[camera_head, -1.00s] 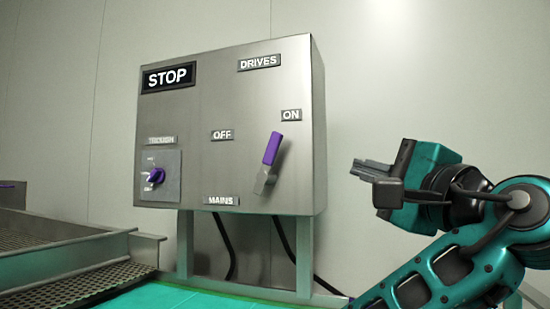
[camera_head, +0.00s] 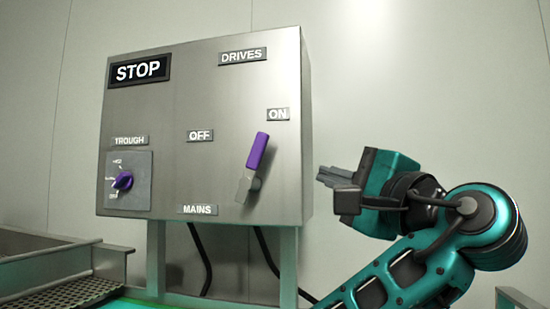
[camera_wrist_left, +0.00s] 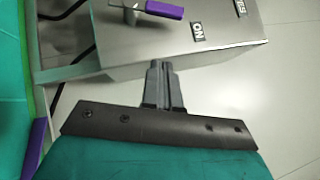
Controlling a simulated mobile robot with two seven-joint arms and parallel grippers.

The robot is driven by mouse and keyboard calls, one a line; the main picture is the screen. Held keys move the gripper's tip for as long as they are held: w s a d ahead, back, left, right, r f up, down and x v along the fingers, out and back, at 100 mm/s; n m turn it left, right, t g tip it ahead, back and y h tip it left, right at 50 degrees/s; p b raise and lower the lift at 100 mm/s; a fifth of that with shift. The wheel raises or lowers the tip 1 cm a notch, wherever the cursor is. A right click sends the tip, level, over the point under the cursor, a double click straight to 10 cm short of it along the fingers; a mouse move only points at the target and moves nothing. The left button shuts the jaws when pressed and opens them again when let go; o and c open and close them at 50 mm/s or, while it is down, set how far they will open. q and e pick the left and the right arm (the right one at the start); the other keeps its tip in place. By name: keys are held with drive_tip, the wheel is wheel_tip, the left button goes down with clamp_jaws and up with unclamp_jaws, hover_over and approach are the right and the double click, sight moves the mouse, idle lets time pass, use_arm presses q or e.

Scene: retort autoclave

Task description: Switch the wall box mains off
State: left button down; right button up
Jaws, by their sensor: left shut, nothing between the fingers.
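The grey metal wall box (camera_head: 205,85) fills the middle left of the head view. Its mains lever (camera_head: 252,168) has a purple grip and a metal foot, and leans up and right toward the ON label (camera_head: 278,114). The OFF label (camera_head: 200,135) is left of the lever; the MAINS label (camera_head: 197,209) is below it. My left gripper (camera_head: 325,177) is shut and empty, just right of the box in the picture and apart from the lever. In the left wrist view the closed fingers (camera_wrist_left: 163,85) appear beside the box's edge, with the purple grip (camera_wrist_left: 164,9) beyond. My right gripper is not in view.
Box legs (camera_head: 288,265) and black cables stand below. A metal trough (camera_head: 55,268) is at lower left. The wall at right is bare.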

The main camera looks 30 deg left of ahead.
sight(252, 168)
use_arm(q)
drive_tip(key=p+x, duration=0.1)
drive_tip(key=x, duration=0.3)
drive_tip(key=s+a+p+x, duration=0.1)
drive_tip(key=x, duration=0.3)
drive_tip(key=s+p+x, duration=0.1)
drive_tip(key=x, duration=0.3)
drive_tip(key=shift+a+r, duration=0.35)
drive_tip(key=shift+a, duration=0.05)
drive_tip(key=shift+s, duration=0.1)
